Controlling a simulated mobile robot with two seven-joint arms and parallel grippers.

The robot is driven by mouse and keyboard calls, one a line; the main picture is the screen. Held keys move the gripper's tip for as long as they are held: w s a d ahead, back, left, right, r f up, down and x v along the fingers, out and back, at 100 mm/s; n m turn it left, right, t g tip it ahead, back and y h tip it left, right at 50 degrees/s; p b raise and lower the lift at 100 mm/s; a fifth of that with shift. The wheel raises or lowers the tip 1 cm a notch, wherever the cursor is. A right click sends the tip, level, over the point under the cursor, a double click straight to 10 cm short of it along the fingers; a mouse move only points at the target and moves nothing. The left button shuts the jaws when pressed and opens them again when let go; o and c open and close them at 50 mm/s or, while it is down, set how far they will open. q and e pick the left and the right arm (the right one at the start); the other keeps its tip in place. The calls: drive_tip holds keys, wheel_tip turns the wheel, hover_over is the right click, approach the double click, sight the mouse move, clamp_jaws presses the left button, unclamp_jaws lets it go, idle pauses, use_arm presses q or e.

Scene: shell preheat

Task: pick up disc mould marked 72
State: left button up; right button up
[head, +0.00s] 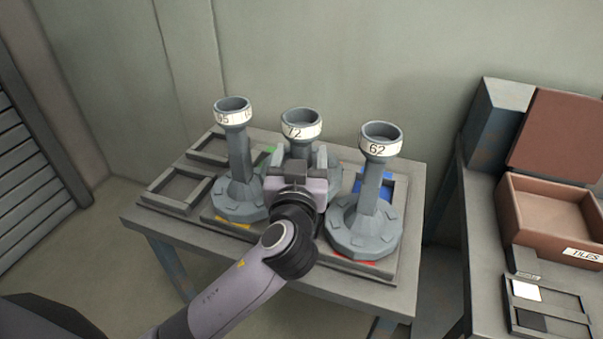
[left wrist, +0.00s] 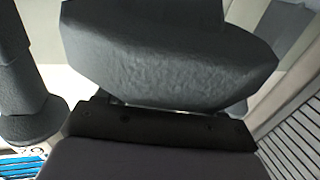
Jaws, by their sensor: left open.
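The disc mould marked 72 (head: 301,123) stands upright in the middle of the table, a grey stem with a cup and white number band. Its lower stem and base are largely hidden behind my left gripper (head: 296,160). That gripper is open, with its fingers pointing away from me at the stem's height, one to each side of the stem. I cannot tell whether they touch it. In the left wrist view a large dark grey rounded shape (left wrist: 170,55) fills the top; I cannot tell which part it is.
The mould marked 62 (head: 379,148) stands close on the right, and another, its number ending in 5 (head: 233,113), close on the left. Empty square trays (head: 175,187) lie at the table's left. A tiles box (head: 548,217) sits on a separate bench at right.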

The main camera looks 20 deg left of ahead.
use_arm(q)
drive_tip(key=shift+x, duration=1.35)
drive_tip(key=shift+c, duration=0.3)
clamp_jaws()
drive_tip(key=shift+r, duration=0.1)
